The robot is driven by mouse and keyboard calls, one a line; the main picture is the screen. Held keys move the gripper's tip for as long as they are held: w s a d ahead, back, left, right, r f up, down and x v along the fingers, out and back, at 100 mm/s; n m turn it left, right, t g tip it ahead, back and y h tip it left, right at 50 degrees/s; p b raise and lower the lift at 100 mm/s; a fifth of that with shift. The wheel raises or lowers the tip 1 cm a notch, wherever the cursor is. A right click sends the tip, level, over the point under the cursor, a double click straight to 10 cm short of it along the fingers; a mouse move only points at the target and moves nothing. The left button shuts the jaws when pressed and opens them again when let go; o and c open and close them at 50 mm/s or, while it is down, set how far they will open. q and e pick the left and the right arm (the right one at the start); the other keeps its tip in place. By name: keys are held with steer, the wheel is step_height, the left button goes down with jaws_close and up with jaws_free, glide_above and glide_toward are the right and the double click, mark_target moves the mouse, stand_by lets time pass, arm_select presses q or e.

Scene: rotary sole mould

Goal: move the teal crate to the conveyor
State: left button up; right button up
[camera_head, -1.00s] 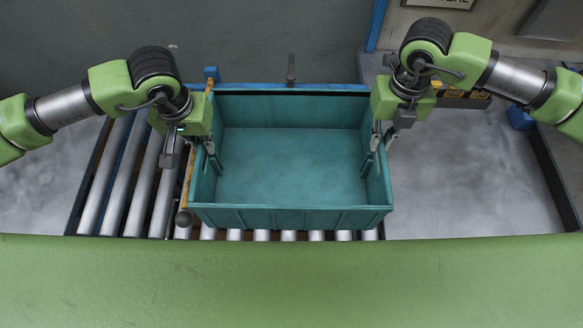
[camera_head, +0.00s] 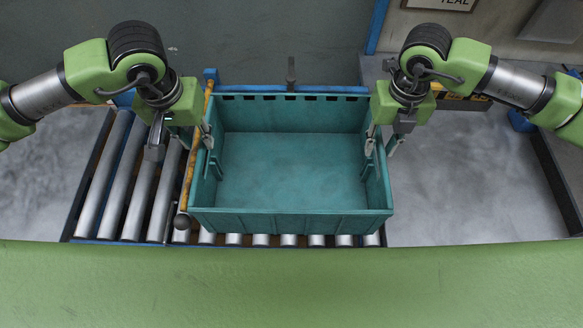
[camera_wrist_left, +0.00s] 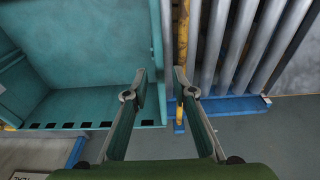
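The teal crate (camera_head: 290,222) is empty and upright on the conveyor rollers (camera_head: 260,240) in the head view. My right gripper (camera_head: 381,147) is at the right wall, one finger inside and one outside, spread apart. Contact of the right fingers with the wall is hard to make out.
More rollers (camera_head: 118,180) lie bare to the left. A yellow rail (camera_head: 190,160) with a dark knob (camera_head: 182,221) runs close along the crate's left side. A blue bar (camera_head: 345,89) lies behind the crate. A grey surface (camera_head: 460,180) to the right is clear.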

arm_select(q)
steer(key=r, duration=0.4)
steer(key=s+r, duration=0.1)
steer(key=r, duration=0.1)
steer(key=shift+r, duration=0.2)
arm_select(e)
steer(key=shift+w+r, duration=0.1)
steer(key=shift+r, duration=0.3)
step_height(320, 180, up, 11)
steer(key=shift+r, duration=0.15)
arm_select(q)
steer(key=shift+s, duration=0.1)
